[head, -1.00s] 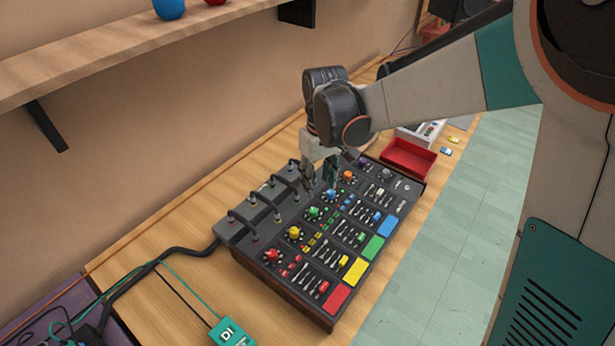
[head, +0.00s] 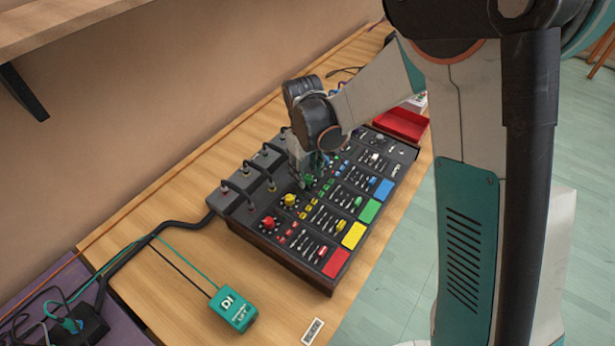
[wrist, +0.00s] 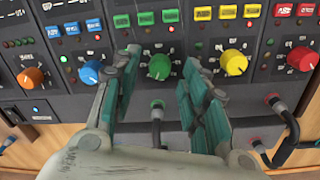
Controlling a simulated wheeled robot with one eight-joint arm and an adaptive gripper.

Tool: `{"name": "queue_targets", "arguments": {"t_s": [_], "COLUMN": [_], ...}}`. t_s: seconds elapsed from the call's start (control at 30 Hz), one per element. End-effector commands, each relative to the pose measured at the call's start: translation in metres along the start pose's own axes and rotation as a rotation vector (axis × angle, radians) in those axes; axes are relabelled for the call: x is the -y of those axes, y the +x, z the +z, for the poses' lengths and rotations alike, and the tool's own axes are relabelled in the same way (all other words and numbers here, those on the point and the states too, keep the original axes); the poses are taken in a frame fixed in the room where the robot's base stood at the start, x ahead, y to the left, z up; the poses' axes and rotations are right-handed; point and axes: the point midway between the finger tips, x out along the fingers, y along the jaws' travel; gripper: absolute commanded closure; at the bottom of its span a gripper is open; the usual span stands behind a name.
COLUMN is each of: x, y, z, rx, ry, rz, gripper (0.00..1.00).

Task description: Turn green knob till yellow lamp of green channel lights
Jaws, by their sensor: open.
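The green knob (wrist: 158,67) sits between my gripper's (wrist: 160,68) two open fingers in the wrist view. The fingers are on either side of it, with gaps showing. I cannot tell how far down they reach. In the head view the knob (head: 309,180) is partly hidden under my gripper (head: 308,168). The green channel's buttons (wrist: 158,17) are beyond the knob in the wrist view. The small indicators between knob and buttons are too small to tell whether a yellow lamp is lit.
The blue knob (wrist: 90,72) and yellow knob (wrist: 233,62) stand close outside the fingers. Cable plugs (wrist: 156,112) rise from the mixer's back edge near my gripper. A red tray (head: 402,124) stands beyond the mixer. A teal DI box (head: 233,308) lies on the bench in front.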

Motion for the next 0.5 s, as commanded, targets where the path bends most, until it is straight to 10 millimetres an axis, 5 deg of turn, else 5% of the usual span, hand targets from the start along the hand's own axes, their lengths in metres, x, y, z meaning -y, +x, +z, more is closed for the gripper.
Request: {"name": "queue_targets", "arguments": {"t_s": [0.47, 0.5], "x": [0.0001, 0.0001], "y": [0.0139, 0.0139], "z": [0.0003, 0.0003], "rx": [0.0, 0.0], "ry": [0.0, 0.0], "rz": [0.0, 0.0], "gripper": [0.59, 0.66]}}
